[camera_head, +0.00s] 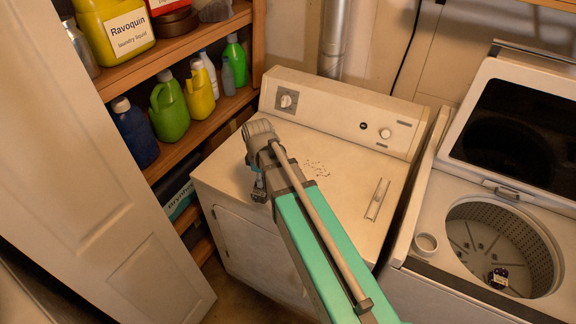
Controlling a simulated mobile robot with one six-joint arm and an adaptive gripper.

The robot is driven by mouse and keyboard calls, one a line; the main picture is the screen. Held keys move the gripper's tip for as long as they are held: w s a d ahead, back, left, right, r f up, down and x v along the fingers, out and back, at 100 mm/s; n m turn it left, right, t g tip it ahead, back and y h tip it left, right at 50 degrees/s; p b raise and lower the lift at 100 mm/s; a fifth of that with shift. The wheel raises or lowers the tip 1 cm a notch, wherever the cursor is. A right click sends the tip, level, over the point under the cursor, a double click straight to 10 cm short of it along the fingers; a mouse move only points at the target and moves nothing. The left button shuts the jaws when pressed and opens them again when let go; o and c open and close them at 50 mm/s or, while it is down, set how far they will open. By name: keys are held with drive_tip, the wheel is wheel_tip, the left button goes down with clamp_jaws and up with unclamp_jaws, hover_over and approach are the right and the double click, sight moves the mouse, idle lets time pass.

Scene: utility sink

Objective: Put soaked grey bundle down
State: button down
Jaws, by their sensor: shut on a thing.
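My gripper (258,187) hangs under the grey wrist at the end of my green arm, above the front left part of the white dryer (235,190). It is small and dark in this view and partly covered by my own wrist. It is shut on the soaked grey bundle, but the bundle's outline cannot be told apart from the dark grey gripper parts. Whether the bundle touches the dryer top cannot be told.
A wooden shelf (190,143) with several bottles stands left, behind an open white door (90,190). Dark specks and a handle-like strip (377,199) lie on the dryer top.

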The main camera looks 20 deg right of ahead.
drive_tip(key=s+d+r+m+p, duration=0.1)
drive_tip(key=d+r+p, duration=0.2)
drive_tip(key=d, duration=0.4)
drive_tip(key=d+r+m+p, duration=0.1)
drive_tip(key=d+r+p, duration=0.2)
drive_tip(key=d, duration=0.4)
drive_tip(key=shift+s+d+r, duration=0.35)
drive_tip(key=shift+r, duration=0.05)
drive_tip(key=shift+w+f, duration=0.1)
drive_tip(key=shift+w, duration=0.05)
drive_tip(key=w+a+f+b, duration=0.5)
drive_tip(key=w+f+b, duration=0.3)
drive_tip(key=w, duration=0.3)
drive_tip(key=shift+w+a+f+b, duration=0.3)
drive_tip(key=shift+a+f+b, duration=0.1)
drive_tip(key=shift+f, duration=0.05)
drive_tip(key=shift+w+a+f+b, duration=0.2)
drive_tip(key=shift+w+f+b, duration=0.25)
drive_tip(key=shift+f+b, duration=0.25)
drive_tip(key=shift+s+f+b, duration=0.1)
drive_tip(key=shift+f+b, duration=1.2)
drive_tip(key=shift+b, duration=0.05)
